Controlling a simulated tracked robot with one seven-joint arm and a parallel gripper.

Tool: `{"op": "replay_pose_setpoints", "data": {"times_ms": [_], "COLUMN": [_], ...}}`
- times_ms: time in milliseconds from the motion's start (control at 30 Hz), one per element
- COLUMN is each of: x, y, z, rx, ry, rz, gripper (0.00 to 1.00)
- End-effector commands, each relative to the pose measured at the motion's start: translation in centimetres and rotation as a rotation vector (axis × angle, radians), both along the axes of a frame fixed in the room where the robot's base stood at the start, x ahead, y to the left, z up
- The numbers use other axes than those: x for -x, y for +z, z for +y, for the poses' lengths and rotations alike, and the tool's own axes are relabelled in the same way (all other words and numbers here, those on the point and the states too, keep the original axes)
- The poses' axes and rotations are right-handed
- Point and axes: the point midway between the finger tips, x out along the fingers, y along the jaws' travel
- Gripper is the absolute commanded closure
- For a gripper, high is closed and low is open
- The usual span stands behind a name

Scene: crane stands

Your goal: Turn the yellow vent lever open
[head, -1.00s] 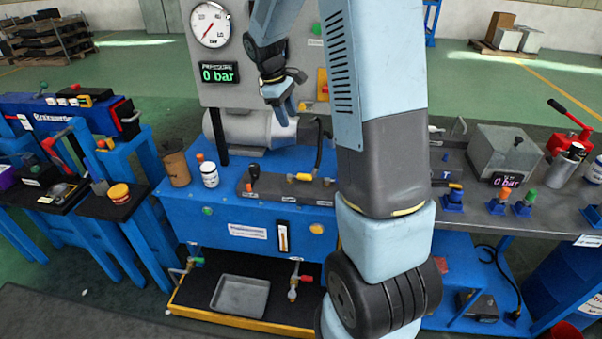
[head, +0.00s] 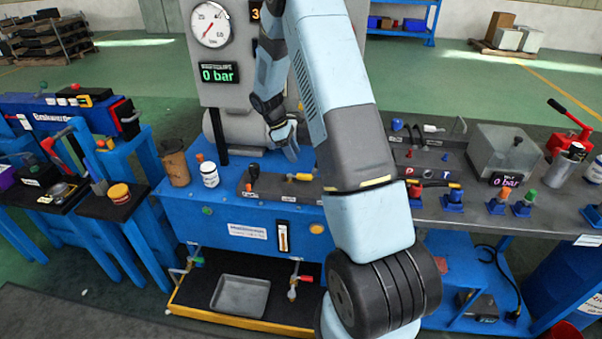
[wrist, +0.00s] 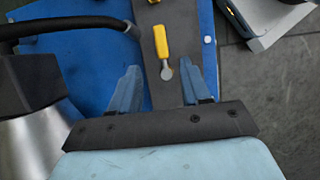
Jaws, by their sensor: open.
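The yellow vent lever (wrist: 161,41) shows in the wrist view on a dark grey manifold strip (wrist: 151,82). Its yellow handle points up the picture from a round metal pivot. In the head view the yellow lever (head: 302,177) lies sideways on the manifold block on the blue power unit. My gripper (wrist: 160,75) is open, with a blue finger on either side of the lever's line and nothing between them touching it. In the head view my gripper (head: 291,155) hangs just above and behind the manifold, near the yellow lever.
A black-knobbed lever (head: 254,172) stands on the manifold's left part. A white jar (head: 209,174) and a brown cup (head: 175,163) stand left of it. A black hose (wrist: 70,22) and a metal cylinder (wrist: 40,135) lie left in the wrist view. The gauge panel (head: 215,95) rises behind.

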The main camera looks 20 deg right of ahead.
Motion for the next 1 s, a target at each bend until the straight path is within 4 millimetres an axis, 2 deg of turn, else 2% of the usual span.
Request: {"op": "replay_pose_setpoints", "data": {"times_ms": [300,500,700,1000], "x": [1.3,1.8,2.0,2.0], "y": [-5.3,-7.6,-8.7,-8.8], "z": [-1.8,-2.6,-2.9,-2.9], "rx": [0.000,0.000,-0.001,0.000], "ry": [0.000,0.001,0.001,0.002], "rz": [0.002,0.000,-0.001,-0.002], "gripper": [0.53,0.53,0.53,0.53]}}
